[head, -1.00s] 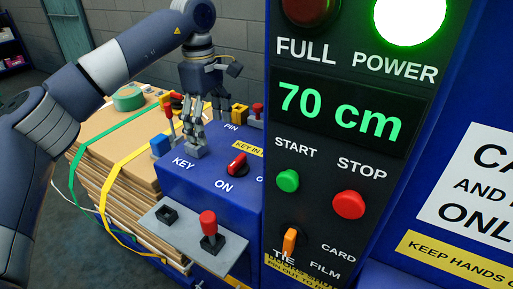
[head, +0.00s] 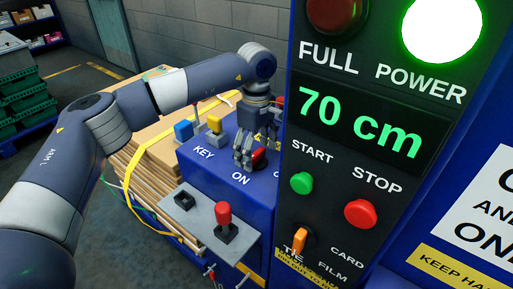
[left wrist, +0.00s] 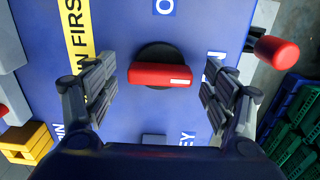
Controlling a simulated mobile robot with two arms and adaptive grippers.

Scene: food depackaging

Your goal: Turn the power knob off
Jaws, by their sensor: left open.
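The power knob (head: 259,158) is a red bar knob on the top of the blue control box (head: 225,185), near the ON label. In the left wrist view the knob (left wrist: 160,75) lies crosswise on a dark round base, its white mark at the right end. My left gripper (head: 250,157) is over the knob and partly hides it in the head view. In the left wrist view my open left gripper (left wrist: 159,80) has fingers on both sides of the knob, with gaps between. The label by the right finger is partly hidden. My right gripper is not in view.
A red-capped lever (head: 223,220) stands on a grey plate at the box's front. The black panel (head: 330,165) rises close on the right, with a lit POWER lamp (head: 441,28).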

